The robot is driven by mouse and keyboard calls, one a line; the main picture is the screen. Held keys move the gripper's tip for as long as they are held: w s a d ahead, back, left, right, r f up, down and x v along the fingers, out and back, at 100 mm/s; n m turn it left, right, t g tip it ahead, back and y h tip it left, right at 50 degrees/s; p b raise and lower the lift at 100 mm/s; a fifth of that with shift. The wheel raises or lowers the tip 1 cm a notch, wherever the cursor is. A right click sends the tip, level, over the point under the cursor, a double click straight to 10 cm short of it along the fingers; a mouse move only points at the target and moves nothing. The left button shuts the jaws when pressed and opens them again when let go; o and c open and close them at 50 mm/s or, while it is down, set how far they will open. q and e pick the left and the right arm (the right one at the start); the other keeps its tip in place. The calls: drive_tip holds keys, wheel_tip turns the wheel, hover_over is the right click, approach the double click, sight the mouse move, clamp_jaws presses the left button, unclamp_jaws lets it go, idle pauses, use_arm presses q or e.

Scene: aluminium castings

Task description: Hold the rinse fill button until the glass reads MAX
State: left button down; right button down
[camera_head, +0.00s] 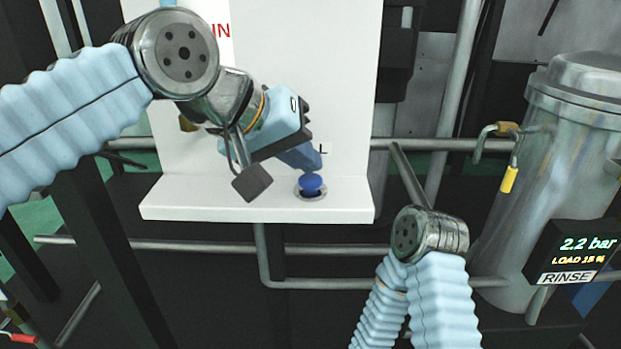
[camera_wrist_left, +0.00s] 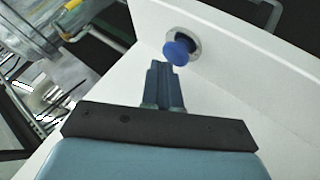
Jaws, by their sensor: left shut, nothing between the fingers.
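The blue round button (camera_head: 311,184) sits in a pale ring on the white ledge, below a partly covered label ending in "L". It also shows in the wrist view (camera_wrist_left: 177,52), just beyond the fingertips. My left gripper (camera_head: 308,161) is shut and empty, its fingers pointing down toward the button from just above it in the head view. The fingertips (camera_wrist_left: 162,72) look very near the button, and I cannot tell whether they touch it. No level glass or MAX mark can be made out; my left arm covers much of the white panel (camera_head: 320,50). My right gripper is out of view.
A metal canister (camera_head: 560,150) stands at the right, with a yellow-handled valve (camera_head: 509,179) beside it. A black display (camera_head: 575,252) reads 2.2 bar, LOAD 15 %, RINSE. Metal pipes run behind and below the white ledge (camera_head: 200,200). My right arm is low, right of the ledge.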

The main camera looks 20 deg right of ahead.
sight(304, 180)
use_arm(q)
drive_tip(key=shift+f+b, duration=0.4)
drive_tip(key=shift+f, duration=0.2)
idle(0.6)
drive_tip(key=shift+r, duration=0.15)
idle(1.0)
drive_tip(key=shift+r+p, duration=0.9)
drive_tip(key=shift+p, duration=0.1)
wheel_tip(304, 180, up, 3)
drive_tip(key=p, duration=0.2)
drive_tip(key=shift+f+p, duration=0.2)
drive_tip(key=shift+p, duration=0.15)
drive_tip(key=shift+r+p, duration=0.7)
drive_tip(key=shift+r, duration=0.55)
